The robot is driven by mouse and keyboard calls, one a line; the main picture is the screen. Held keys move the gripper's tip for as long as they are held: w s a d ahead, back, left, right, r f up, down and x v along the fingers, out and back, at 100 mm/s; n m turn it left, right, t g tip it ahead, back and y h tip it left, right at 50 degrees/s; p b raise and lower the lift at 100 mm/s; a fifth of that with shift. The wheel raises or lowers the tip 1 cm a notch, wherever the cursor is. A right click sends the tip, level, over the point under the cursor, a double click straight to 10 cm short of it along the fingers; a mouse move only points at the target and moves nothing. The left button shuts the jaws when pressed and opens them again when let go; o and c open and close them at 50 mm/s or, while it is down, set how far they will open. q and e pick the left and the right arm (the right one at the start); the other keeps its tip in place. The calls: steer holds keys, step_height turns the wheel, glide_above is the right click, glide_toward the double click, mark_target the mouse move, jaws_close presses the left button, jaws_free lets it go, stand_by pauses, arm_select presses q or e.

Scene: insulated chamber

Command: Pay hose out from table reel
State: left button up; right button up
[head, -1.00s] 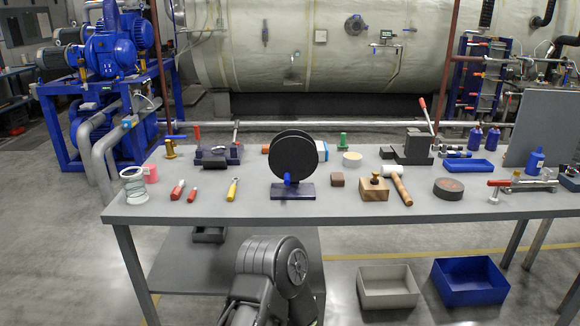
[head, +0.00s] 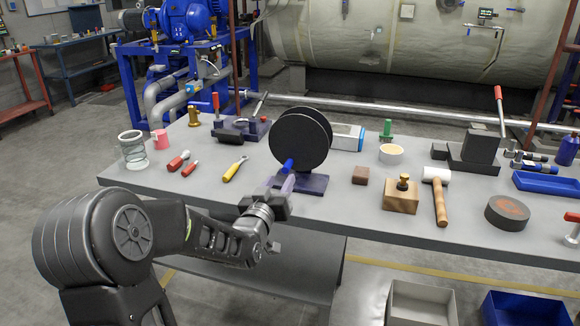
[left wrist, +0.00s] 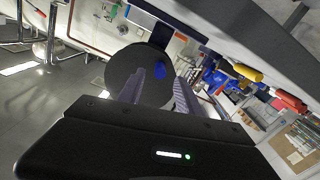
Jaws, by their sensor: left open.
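The table reel, a black disc (head: 300,138) on a dark purple base (head: 315,185), stands upright on the grey table. A short blue hose end (head: 288,165) sticks out low on its near face. My left gripper (head: 284,181) is at the table's front edge, just in front of the hose end, with its fingers pointing at the reel. In the left wrist view the two open fingers (left wrist: 160,82) reach toward the black disc (left wrist: 126,70), and the blue hose end (left wrist: 158,71) shows between them, apparently not gripped. My right gripper is not in view.
Bins (head: 420,305) stand below at right.

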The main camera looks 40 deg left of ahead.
mark_target(284, 173)
arm_select(q)
steer(key=shift+a+r, duration=0.1)
steer(key=shift+a, duration=0.05)
steer(key=shift+s+r, duration=0.2)
steer(key=shift+s, duration=0.2)
steer(key=shift+w+f, duration=0.15)
steer(key=shift+w, duration=0.3)
steer(key=p+x, duration=0.1)
steer(key=x, duration=0.6)
steer(key=shift+w, duration=0.1)
steer(key=shift+c, duration=0.5)
jaws_close()
